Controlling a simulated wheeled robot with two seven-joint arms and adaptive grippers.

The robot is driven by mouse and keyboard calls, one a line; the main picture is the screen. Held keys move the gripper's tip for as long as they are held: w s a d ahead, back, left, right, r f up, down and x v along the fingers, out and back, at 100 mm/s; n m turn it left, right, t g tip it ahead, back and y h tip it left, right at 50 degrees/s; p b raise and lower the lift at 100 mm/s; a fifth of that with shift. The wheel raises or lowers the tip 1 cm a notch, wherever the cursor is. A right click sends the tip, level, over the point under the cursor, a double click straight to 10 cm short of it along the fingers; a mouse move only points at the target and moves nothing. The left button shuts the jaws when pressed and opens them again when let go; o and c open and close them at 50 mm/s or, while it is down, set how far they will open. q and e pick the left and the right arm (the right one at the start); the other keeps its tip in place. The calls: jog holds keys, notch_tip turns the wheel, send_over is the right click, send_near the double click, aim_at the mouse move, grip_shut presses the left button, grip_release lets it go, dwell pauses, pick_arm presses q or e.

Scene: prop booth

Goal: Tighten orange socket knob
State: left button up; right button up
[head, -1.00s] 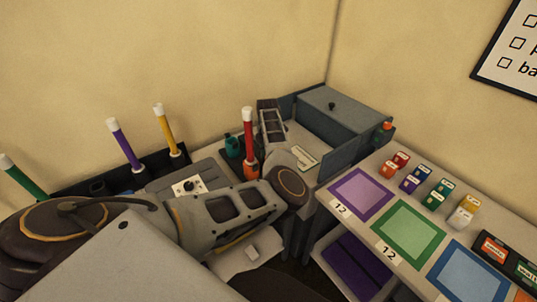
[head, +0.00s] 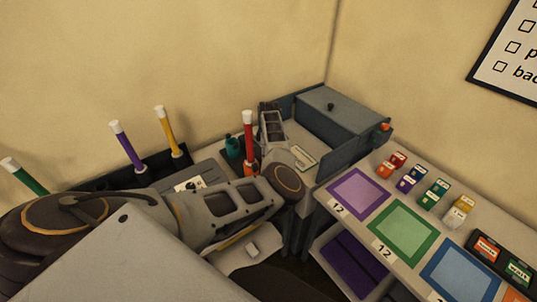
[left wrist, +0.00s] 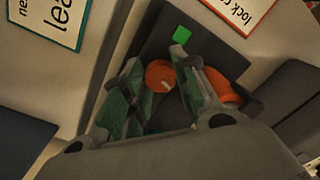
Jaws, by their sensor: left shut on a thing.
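The orange socket (head: 250,169) stands upright in the head view, with a red, white-topped wand (head: 248,133) in it. In the left wrist view, a round orange knob (left wrist: 160,75) sits between the two fingers of my left gripper (left wrist: 160,68), which is shut on it. More of the orange socket (left wrist: 225,88) shows behind the right finger. The fingers cover the knob's sides. In the head view my left arm covers the area in front of the socket, and I cannot make out the fingertips there. My right gripper is in neither view.
Yellow (head: 168,132), purple (head: 127,146) and green (head: 22,175) wands stand further left. A grey box (head: 345,117) is behind on the right. A bright green square (left wrist: 181,35) shows near the fingers.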

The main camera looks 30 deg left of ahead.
pick_arm(q)
jog(key=shift+r+m, duration=0.1)
jog(key=shift+m, duration=0.3)
jog(key=o, duration=1)
jog(key=shift+w+r, duration=0.15)
jog(key=shift+r, duration=2.85)
jog(key=shift+w+r, duration=0.1)
jog(key=shift+r, duration=2.85)
jog(key=shift+w, duration=0.1)
